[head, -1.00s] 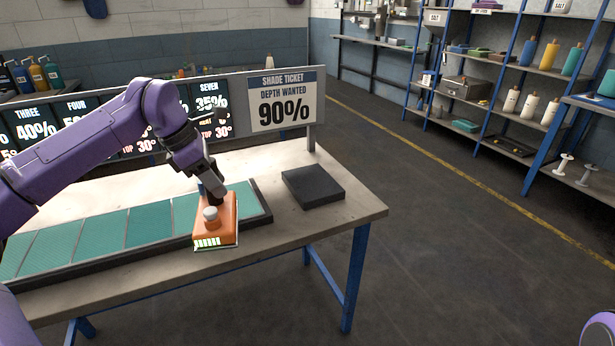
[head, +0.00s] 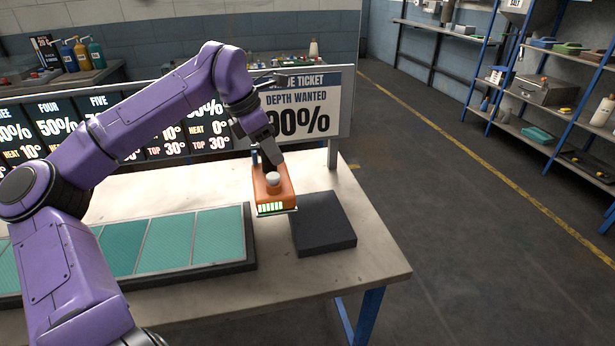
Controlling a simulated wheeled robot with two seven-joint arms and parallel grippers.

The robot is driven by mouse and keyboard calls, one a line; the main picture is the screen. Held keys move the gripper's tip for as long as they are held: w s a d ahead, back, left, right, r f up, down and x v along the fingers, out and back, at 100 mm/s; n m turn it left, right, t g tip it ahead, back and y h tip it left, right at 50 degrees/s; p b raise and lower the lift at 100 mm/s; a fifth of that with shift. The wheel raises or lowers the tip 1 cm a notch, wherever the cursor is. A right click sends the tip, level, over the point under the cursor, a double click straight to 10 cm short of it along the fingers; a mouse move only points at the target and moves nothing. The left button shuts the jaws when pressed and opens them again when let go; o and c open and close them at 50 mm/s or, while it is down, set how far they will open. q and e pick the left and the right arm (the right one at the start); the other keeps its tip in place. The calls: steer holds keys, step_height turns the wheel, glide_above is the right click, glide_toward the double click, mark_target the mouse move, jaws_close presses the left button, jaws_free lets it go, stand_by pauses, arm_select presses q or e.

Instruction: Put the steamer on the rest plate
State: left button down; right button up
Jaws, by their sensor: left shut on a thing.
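The orange steamer (head: 274,187) has a pale knob on top and a lit green bar display on its front edge. My left gripper (head: 268,164) is shut on the steamer from behind and above. The steamer is at the left edge of the black rest plate (head: 324,226), and its right side overlaps that edge in the head view. I cannot tell whether it touches the plate. The plate is a flat dark square slab, and most of its top is bare. My right gripper is not in view.
A black tray of green fabric swatches (head: 194,238) lies on the table left of the plate. A shade ticket board (head: 303,110) reading 90% stands behind. The bare table top (head: 375,250) is free right of the plate. Shelves (head: 540,90) stand far right.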

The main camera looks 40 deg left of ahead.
arm_select(q)
steer(key=w+d+f+p, duration=0.3)
steer(key=w+d+f, duration=0.2)
steer(key=w+f, duration=0.5)
steer(key=shift+x, duration=0.9)
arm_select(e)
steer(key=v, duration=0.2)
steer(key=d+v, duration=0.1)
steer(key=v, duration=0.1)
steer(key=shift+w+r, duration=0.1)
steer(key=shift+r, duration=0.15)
arm_select(q)
steer(key=shift+s+a, duration=0.15)
steer(key=shift+f, duration=0.15)
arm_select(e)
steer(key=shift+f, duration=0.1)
arm_select(q)
steer(key=c, duration=0.7)
jaws_free()
steer(key=shift+f, duration=0.1)
steer(key=shift+o, duration=0.2)
steer(key=b+v, duration=0.1)
steer(key=v, duration=1.1)
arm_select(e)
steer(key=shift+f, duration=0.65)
